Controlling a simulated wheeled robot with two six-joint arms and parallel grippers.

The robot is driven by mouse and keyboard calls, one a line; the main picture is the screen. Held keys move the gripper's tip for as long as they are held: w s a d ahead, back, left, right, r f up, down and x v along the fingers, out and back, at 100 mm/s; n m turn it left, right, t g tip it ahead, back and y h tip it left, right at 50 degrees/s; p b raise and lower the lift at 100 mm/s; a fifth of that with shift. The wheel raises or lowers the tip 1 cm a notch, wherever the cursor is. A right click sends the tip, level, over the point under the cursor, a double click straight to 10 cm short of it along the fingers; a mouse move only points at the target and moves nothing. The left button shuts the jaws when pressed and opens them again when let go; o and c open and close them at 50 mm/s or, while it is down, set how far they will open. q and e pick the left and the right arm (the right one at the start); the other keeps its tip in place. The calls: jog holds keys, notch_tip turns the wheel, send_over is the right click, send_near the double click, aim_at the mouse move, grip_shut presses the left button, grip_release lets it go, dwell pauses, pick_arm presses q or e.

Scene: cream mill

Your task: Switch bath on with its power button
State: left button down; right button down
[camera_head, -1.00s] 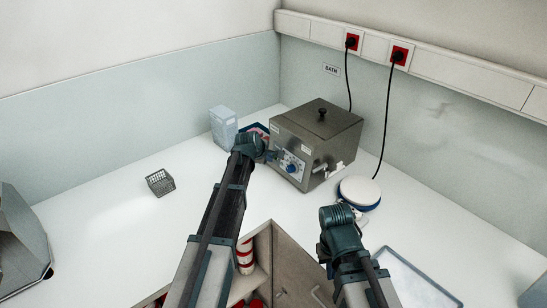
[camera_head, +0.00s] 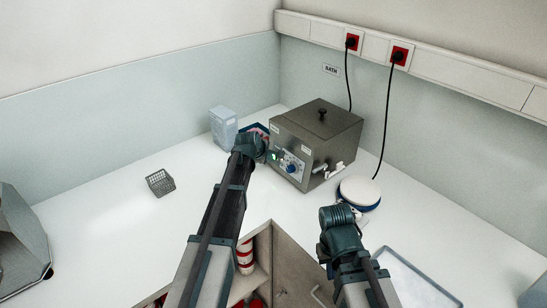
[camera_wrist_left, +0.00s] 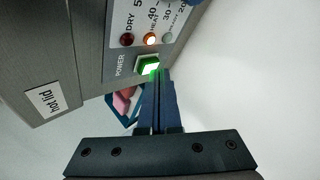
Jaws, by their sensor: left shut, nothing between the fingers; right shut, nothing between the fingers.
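The bath (camera_head: 318,128) is a steel box with a black lid knob, standing on the counter in the corner, under a BATH label. Its front panel carries a blue dial (camera_head: 291,168). In the left wrist view the square POWER button (camera_wrist_left: 149,65) glows green. Beside it the HEAT lamp (camera_wrist_left: 150,39) is lit orange and the DRY lamp (camera_wrist_left: 127,39) is dark red. My left gripper (camera_wrist_left: 159,78) is shut and empty, its tips at the button's lower edge; I cannot tell whether they touch. My right gripper (camera_head: 343,222) is shut and empty, low over the counter near the front edge.
A round white and blue device (camera_head: 359,193) stands right of the bath. A pale blue box (camera_head: 223,125) stands left of it, and a grey wire basket (camera_head: 160,182) farther left. A tray (camera_head: 418,283) lies at front right. Black cords run to red sockets (camera_head: 400,55).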

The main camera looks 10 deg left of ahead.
pick_arm(q)
jog(key=shift+s, duration=0.1)
jog(key=s+a, duration=0.2)
jog(key=s+a+r+p, duration=0.1)
jog(key=s, duration=0.1)
jog(key=shift+s+a, duration=0.3)
jog(key=shift+a, duration=0.05)
dwell(0.3)
